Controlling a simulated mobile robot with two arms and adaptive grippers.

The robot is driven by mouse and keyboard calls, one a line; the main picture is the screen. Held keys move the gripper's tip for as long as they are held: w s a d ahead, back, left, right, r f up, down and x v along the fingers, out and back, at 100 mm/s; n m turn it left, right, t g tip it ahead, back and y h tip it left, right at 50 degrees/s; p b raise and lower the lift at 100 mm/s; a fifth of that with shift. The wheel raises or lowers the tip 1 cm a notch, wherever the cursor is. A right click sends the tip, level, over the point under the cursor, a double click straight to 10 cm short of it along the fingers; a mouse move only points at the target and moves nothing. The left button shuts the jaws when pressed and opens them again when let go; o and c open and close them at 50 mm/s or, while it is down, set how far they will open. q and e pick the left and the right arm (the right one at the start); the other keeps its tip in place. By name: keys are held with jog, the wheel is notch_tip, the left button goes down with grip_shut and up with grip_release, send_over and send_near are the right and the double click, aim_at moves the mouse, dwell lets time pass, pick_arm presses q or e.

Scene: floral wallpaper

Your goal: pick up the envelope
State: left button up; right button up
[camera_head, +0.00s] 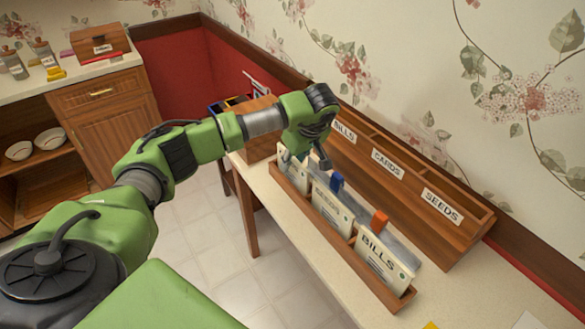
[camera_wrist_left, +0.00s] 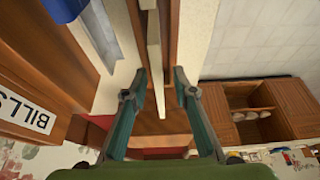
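Three cream envelopes stand in a long narrow wooden tray (camera_head: 347,254) on the table. The far envelope (camera_head: 291,176) is partly hidden by my left gripper, the middle envelope (camera_head: 330,211) has lettering too small to read, and the near envelope (camera_head: 382,262) reads BILLS. My left gripper (camera_head: 305,159) points down at the far end of the tray. In the left wrist view the open gripper (camera_wrist_left: 159,76) has one finger on each side of an envelope (camera_wrist_left: 154,55) seen edge-on, with gaps beside it. My right gripper is not in view.
A wooden sorter (camera_head: 452,238) labelled BILLS, CARDS and SEEDS stands along the wall behind the tray. A blue-handled item (camera_head: 337,181) and an orange-handled item (camera_head: 379,219) stand between them. A wooden box (camera_head: 259,145) sits beyond the tray. A cabinet (camera_head: 108,112) stands at left.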

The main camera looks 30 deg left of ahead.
pick_arm(q)
jog(key=shift+x, duration=0.85)
jog(key=shift+f, duration=0.25)
jog(key=shift+d, duration=0.1)
grip_shut()
